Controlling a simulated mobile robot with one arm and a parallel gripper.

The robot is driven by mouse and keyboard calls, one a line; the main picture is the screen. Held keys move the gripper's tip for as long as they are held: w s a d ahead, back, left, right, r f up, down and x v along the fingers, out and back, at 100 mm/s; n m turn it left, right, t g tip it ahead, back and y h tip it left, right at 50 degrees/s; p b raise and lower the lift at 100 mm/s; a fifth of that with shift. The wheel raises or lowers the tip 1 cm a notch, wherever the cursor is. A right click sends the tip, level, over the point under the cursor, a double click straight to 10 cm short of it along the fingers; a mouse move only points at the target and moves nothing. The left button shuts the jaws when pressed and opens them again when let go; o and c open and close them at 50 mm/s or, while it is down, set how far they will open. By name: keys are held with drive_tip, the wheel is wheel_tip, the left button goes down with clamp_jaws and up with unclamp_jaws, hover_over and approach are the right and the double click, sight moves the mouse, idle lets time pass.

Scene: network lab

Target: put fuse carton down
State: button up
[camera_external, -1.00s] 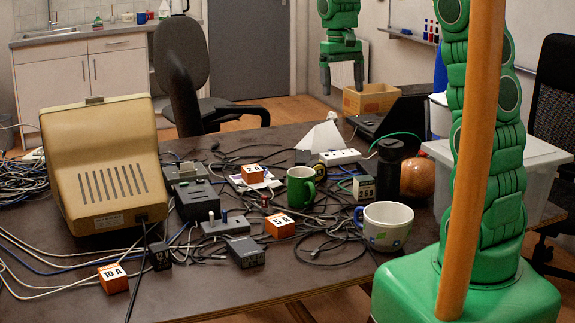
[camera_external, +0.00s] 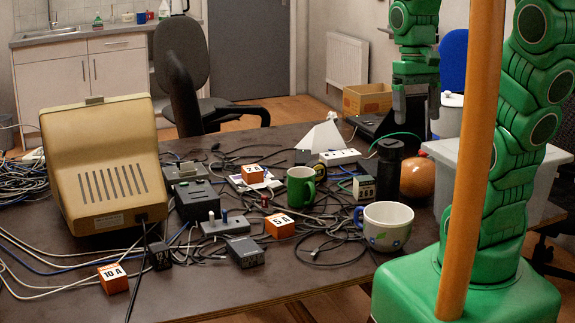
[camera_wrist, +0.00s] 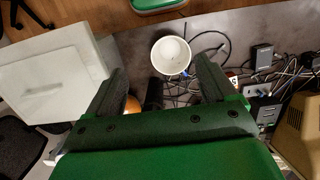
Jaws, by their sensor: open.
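Several small orange-and-white fuse cartons rest on the dark table: one marked 10 A (camera_external: 113,278) at the front left, one marked 5 A (camera_external: 280,226) near the middle, and another (camera_external: 252,174) further back. My gripper (camera_external: 416,108) is open, with nothing between its fingers. It hangs in the air above the right rear of the table, apart from the cartons. In the wrist view my open gripper (camera_wrist: 160,72) points down, with a white mug (camera_wrist: 171,54) below and beyond its fingertips.
A green mug (camera_external: 300,189), a large white mug (camera_external: 386,228), a black bottle (camera_external: 389,165) and an orange round object (camera_external: 418,177) stand on the right. Tangled cables cover much of the table. A beige monitor (camera_external: 105,165) stands left. The front middle edge is fairly clear.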

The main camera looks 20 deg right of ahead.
drive_tip(key=s+f, duration=0.2)
drive_tip(key=s, duration=0.6)
drive_tip(key=shift+d, duration=0.25)
